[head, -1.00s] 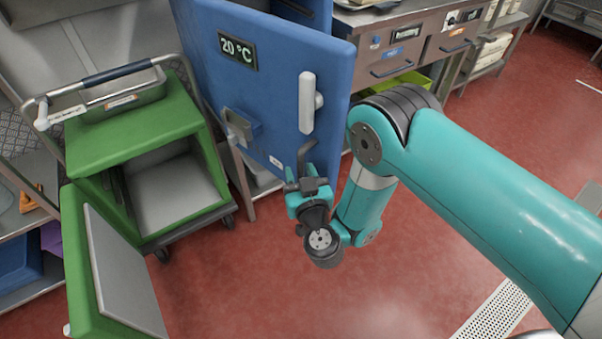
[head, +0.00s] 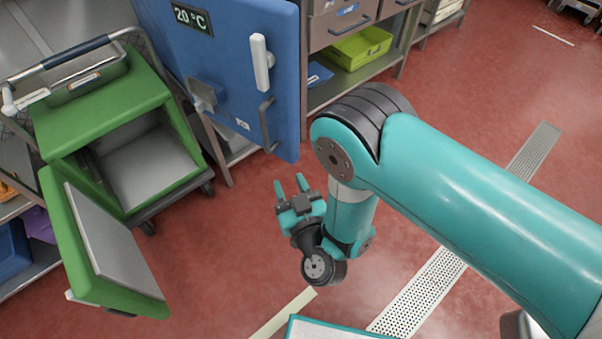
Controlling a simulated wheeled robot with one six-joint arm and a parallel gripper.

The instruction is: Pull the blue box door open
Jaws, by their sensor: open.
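The blue box door (head: 225,45) stands at the top middle of the head view, with a "20 °C" display near its top left.
A green cart box (head: 105,112) with its own green door (head: 75,245) hanging open stands at left. A steel counter with a lime bin (head: 360,47) is behind the blue door at right. Red floor is clear around my gripper; a drain grate (head: 425,290) runs at right.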

